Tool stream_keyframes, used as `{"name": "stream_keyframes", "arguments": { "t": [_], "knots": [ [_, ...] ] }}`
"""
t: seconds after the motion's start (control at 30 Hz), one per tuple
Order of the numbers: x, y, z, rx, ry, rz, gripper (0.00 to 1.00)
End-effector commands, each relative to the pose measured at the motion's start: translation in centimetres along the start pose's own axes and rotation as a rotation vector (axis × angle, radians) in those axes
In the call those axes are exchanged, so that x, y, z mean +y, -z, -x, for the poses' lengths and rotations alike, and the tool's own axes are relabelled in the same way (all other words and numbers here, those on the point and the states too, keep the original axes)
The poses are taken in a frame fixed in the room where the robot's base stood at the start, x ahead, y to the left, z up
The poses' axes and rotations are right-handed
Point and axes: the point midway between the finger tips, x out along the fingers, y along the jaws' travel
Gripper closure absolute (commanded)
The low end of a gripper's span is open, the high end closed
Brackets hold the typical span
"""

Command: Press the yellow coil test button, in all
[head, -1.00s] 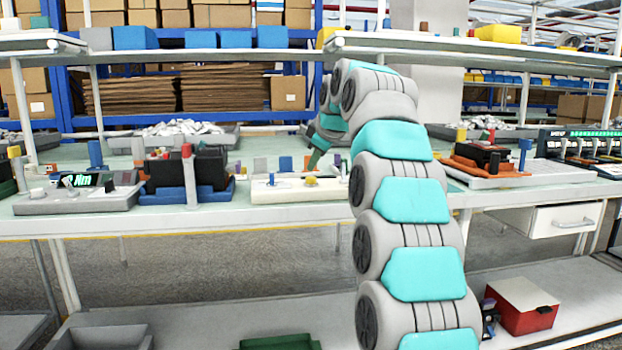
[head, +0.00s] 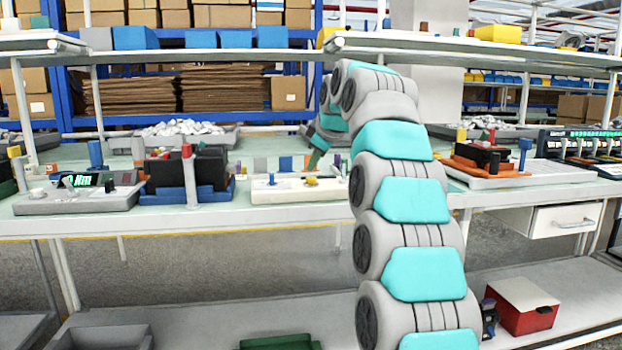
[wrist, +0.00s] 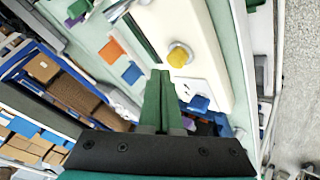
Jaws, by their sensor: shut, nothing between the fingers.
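The yellow coil test button (head: 311,180) is a round knob on a white panel (head: 270,194) at the middle of the bench. In the wrist view the yellow button (wrist: 179,57) sits on a pale round collar, just ahead and slightly right of my fingertips. My gripper (wrist: 160,73) has green fingers held together with nothing between them. In the head view my gripper (head: 313,164) points down just above and behind the button. A small gap shows between the fingertips and the button in the wrist view; I cannot tell its depth.
A blue knob (wrist: 199,103) is on the same panel, near the right finger. Orange (wrist: 111,50) and blue (wrist: 132,73) blocks lie beside the panel. In the head view a black unit in a blue tray (head: 226,190) stands left of the panel.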

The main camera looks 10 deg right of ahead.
Motion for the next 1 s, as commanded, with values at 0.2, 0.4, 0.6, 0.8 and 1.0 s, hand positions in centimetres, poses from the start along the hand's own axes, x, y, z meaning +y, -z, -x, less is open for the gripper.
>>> {"name": "stream_keyframes", "arguments": {
  "t": [0.2,0.4,0.6,0.8,1.0],
  "knots": [
    [-0.01,-0.02,-0.02,0.0,0.0,0.0,1.0],
    [-0.28,-0.3,-0.36,0.0,0.0,0.0,1.0],
    [-0.42,-0.46,-0.56,0.0,0.0,0.0,1.0],
    [-0.42,-0.43,-0.56,0.0,0.0,0.0,1.0],
    [-0.49,-0.5,-0.66,0.0,0.0,0.0,1.0]
  ]
}}
